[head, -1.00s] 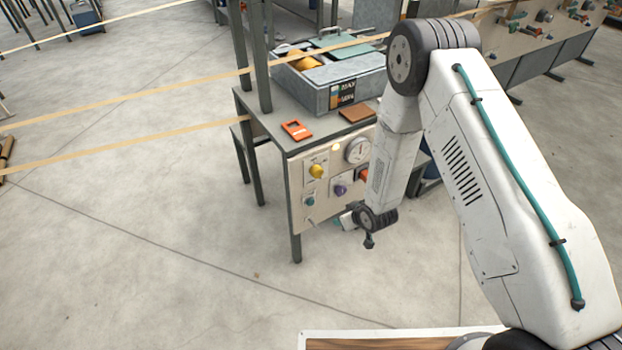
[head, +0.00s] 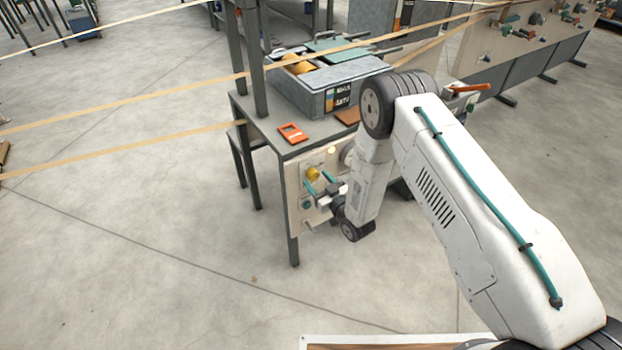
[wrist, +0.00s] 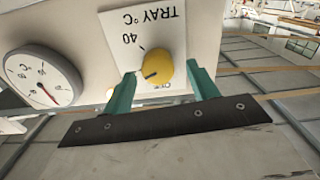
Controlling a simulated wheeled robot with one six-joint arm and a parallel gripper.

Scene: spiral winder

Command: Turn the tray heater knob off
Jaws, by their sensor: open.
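The yellow tray heater knob (head: 312,174) is on the beige front panel (head: 294,180) of the grey bench. In the wrist view the knob (wrist: 157,69) sits under an upside-down "TRAY °C" label with a "40" mark; lettering at its lower edge is partly hidden. A dark pointer line on the knob runs to the lower left. My gripper (head: 319,181) is open in front of the panel. In the wrist view its two teal fingers (wrist: 160,84) stand on either side of the knob, with space between; I cannot tell how far their tips reach along it.
A round °C dial (wrist: 42,80) is beside the knob in the wrist view. A small teal knob (head: 307,204) is below it on the panel. An orange object (head: 292,133) and a grey bin (head: 325,85) stand on the bench top. Tan strands cross above.

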